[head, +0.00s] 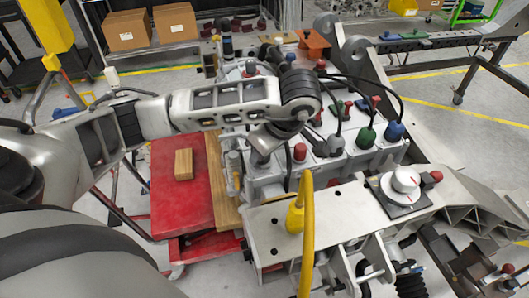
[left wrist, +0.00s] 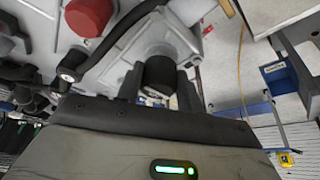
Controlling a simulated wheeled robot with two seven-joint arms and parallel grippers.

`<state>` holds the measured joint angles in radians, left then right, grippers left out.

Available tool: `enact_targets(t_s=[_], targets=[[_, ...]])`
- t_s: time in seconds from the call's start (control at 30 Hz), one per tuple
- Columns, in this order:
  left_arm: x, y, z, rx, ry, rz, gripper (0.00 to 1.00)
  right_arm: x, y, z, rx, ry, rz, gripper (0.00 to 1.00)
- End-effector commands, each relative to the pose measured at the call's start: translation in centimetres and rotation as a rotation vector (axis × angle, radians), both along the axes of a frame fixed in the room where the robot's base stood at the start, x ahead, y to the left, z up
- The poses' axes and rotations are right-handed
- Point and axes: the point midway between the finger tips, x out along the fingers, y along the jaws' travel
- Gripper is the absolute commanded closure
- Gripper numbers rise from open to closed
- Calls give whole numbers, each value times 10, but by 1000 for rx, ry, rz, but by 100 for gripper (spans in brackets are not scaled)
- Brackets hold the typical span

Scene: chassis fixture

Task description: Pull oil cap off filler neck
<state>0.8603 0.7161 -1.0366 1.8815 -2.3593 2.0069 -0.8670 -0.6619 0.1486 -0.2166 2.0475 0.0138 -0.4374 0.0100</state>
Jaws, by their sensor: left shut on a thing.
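The oil cap (left wrist: 159,72) is a short black cylinder in the left wrist view. It sits between the two dark fingers of my left gripper (left wrist: 160,84), which is shut on it. The cap is close against a light grey casting (left wrist: 150,35); I cannot tell whether it is still on the filler neck, which is hidden. In the head view my left arm reaches in from the left and its wrist bends down over the grey engine block (head: 270,178), hiding the cap. My right gripper is not in view.
Red (head: 300,152), green (head: 366,137) and blue (head: 394,131) caps stand on the block, with black hoses arching nearby. A yellow hose (head: 307,240) rises in front. A red cart (head: 180,215) with a wooden block (head: 183,164) is at left. A white round knob (head: 404,180) is at right.

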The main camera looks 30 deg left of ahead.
Motion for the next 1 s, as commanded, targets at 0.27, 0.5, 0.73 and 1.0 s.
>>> enact_targets(t_s=[0.27,0.5,0.73,1.0], targets=[[0,1,12,2,-1,2,90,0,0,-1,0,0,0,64],[0,1,22,3,-2,1,90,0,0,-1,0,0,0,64],[0,1,29,3,-1,2,90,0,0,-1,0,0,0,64],[0,1,30,2,1,3,90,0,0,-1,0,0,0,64]])
